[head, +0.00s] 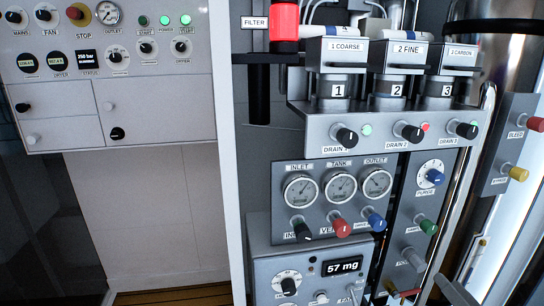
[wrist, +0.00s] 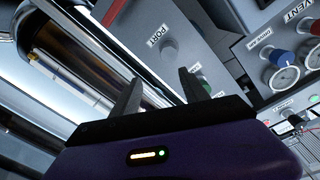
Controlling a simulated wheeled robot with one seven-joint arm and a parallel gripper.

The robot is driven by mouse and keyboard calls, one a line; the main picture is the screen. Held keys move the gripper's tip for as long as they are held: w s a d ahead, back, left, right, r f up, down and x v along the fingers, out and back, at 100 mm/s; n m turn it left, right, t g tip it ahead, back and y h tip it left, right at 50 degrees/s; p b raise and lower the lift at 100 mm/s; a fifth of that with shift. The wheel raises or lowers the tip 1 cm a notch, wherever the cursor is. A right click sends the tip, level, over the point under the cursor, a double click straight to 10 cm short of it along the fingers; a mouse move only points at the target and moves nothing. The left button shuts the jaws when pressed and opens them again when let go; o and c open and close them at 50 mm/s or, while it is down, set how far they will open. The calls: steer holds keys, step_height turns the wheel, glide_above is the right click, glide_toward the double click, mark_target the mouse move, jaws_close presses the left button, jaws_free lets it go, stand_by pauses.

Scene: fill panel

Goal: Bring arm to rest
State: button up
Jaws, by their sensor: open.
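My gripper (wrist: 158,88) shows in the wrist view with its two dark fingers spread apart and nothing between them. Beyond the fingers is a grey panel with a knob labelled PORT (wrist: 169,47); I cannot tell the exact gap to it.
A fill panel holds three filters (head: 337,62), drain knobs (head: 345,137), gauges (head: 341,187) and a box reading 57 mg (head: 342,267). Shiny vertical cylinders (head: 498,45) and a side panel with a red bleed knob (head: 536,124) stand right. A white control panel (head: 70,90) is left.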

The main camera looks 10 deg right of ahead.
steer(key=s+a+r+n+g+p, duration=0.1)
steer(key=s+a+r+n+p, duration=0.1)
steer(key=s+a, duration=0.7)
steer(key=s+a+r+n+g+p, duration=0.1)
steer(key=s+a+r+p, duration=0.3)
steer(key=s+a, duration=0.5)
steer(key=s+a+r+n+g+y+p, duration=0.1)
steer(key=s+a+r+n+p, duration=0.2)
steer(key=s+a, duration=0.6)
steer(key=s+n+p, duration=0.1)
steer(key=s+p, duration=0.1)
steer(key=s, duration=0.6)
steer(key=shift+a+r, duration=0.2)
steer(key=shift+p, duration=0.3)
steer(key=shift+c, duration=0.4)
